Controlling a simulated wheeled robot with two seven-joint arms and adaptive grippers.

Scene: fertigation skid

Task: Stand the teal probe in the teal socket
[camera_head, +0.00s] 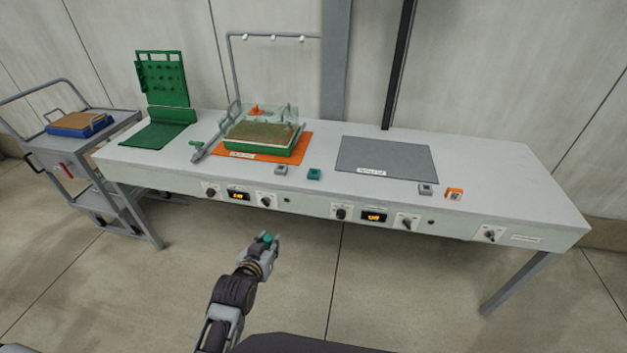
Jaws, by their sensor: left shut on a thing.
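My left gripper (270,243) is in front of the bench, below its front edge, and is shut on the teal probe (266,238). Only a small teal part of the probe shows at the fingers; the rest is hidden. The teal socket (314,174) is a small block on the bench top near the front edge, up and to the right of the gripper and well apart from it. My right gripper is not in view.
A grey socket (281,170) sits left of the teal one. Another grey block (426,188) and an orange block (454,194) stand farther right. A clear-lidded green tray (262,150) sits on an orange mat (223,151). A grey mat (387,155) is bare. Knobs line the bench front.

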